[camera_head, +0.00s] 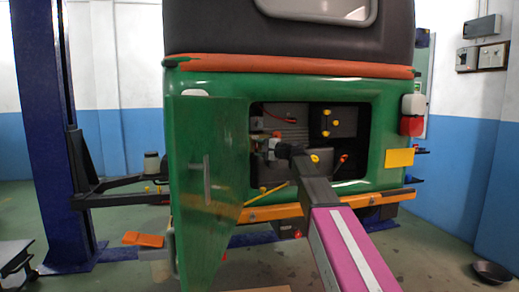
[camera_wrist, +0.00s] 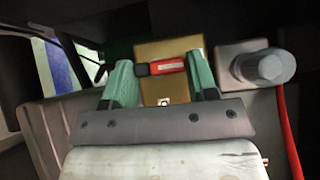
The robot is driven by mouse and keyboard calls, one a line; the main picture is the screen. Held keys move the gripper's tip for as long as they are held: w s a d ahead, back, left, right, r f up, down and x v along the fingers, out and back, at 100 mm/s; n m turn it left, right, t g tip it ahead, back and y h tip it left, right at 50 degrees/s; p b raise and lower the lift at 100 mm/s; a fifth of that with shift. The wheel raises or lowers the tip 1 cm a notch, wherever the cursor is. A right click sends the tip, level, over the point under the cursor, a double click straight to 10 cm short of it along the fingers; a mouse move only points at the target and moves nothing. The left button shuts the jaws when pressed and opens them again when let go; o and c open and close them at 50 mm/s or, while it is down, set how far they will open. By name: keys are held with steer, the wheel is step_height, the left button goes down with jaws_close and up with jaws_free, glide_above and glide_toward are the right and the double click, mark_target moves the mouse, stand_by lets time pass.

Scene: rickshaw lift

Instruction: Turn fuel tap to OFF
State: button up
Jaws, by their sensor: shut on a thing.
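The fuel tap shows in the wrist view as a red lever (camera_wrist: 170,66) with a dark left end, lying crosswise in front of a brass-coloured block (camera_wrist: 162,90). My gripper (camera_wrist: 160,73) has its two green fingers on either side of the lever and is shut on it. In the head view my gripper (camera_head: 268,147) reaches into the open engine bay at the back of the green rickshaw (camera_head: 385,110). The tap is mostly hidden there behind my gripper and arm. Any OFF marking cannot be read.
The green engine door (camera_head: 215,200) hangs open to the left of my arm. An orange bumper (camera_head: 270,213) runs below the bay. In the wrist view a grey cylinder (camera_wrist: 268,66) and a red hose (camera_wrist: 288,130) stand close to the right finger. A blue lift post (camera_head: 45,120) stands left.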

steer(key=shift+f, duration=0.1)
steer(key=m+t, duration=0.1)
steer(key=m+t+y, duration=0.1)
steer(key=m, duration=0.1)
steer(key=m+y, duration=0.1)
steer(key=shift+f+m+t, duration=0.3)
steer(key=shift+t, duration=0.1)
steer(key=m+t, duration=0.1)
steer(key=m, duration=0.1)
steer(key=m+t, duration=0.3)
steer(key=m, duration=0.1)
steer(key=shift+f+t, duration=0.25)
steer(key=shift+t, duration=0.15)
steer(key=shift+m+t, duration=0.3)
steer(key=o, duration=0.9)
steer(key=shift+o, duration=0.2)
steer(key=v, duration=0.7)
steer(key=shift+s+f, duration=0.15)
